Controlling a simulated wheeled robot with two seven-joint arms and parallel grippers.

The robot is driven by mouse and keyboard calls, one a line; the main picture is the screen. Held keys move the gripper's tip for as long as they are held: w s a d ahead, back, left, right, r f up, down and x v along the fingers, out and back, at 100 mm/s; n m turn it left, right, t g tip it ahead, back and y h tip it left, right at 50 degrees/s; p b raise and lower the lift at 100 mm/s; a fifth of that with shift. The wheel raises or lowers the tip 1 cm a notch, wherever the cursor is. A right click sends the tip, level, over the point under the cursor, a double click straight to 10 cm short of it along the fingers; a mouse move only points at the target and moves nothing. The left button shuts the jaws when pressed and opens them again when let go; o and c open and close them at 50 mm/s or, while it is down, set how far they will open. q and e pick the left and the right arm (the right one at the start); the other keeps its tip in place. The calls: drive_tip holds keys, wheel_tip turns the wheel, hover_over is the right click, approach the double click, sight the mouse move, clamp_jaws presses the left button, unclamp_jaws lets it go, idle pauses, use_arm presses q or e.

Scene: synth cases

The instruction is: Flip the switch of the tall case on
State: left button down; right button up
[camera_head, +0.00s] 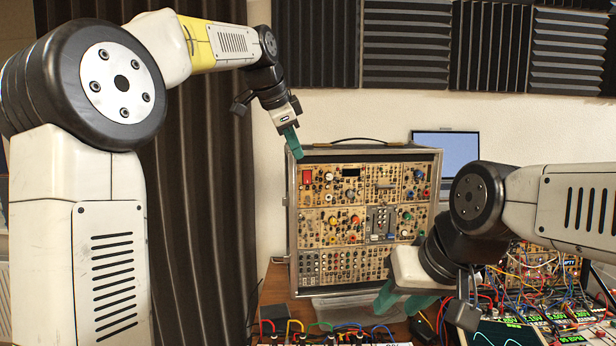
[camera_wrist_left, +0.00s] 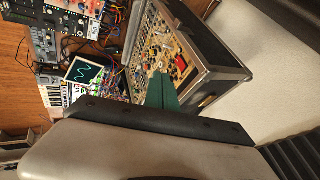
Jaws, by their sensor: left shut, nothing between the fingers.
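The tall case (camera_head: 292,225) stands upright on the wooden table, its panel full of knobs, sliders and jacks. It also shows in the left wrist view (camera_wrist_left: 212,58). A small red switch (camera_head: 306,177) sits at the panel's upper left; whether it is on or off I cannot tell. My left gripper (camera_head: 293,148) is shut and empty, its teal fingertips pointing down near the case's top left corner, above the switch. Its fingers show in the left wrist view (camera_wrist_left: 162,93), overlapping the case. My right gripper (camera_head: 402,300) is low in front of the case's lower right, its teal fingers apart and empty.
A laptop (camera_head: 460,152) stands behind the case on the right. Tangled patch cables (camera_head: 535,265) and lit modules fill the right side. More cabled gear (camera_head: 335,335) lies along the front edge. A dark curtain (camera_head: 200,200) hangs left of the case.

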sight(305, 175)
use_arm(q)
drive_tip(key=x, duration=0.4)
drive_tip(key=w+x, duration=0.1)
drive_tip(key=x, duration=0.3)
drive_tip(key=w+a+r+x, duration=0.1)
drive_tip(key=x, duration=0.3)
drive_tip(key=shift+w, duration=0.15)
drive_tip(key=shift+w+a, duration=0.1)
drive_tip(key=shift+w, duration=0.25)
drive_tip(key=shift+w+f, duration=0.1)
drive_tip(key=shift+w, duration=0.15)
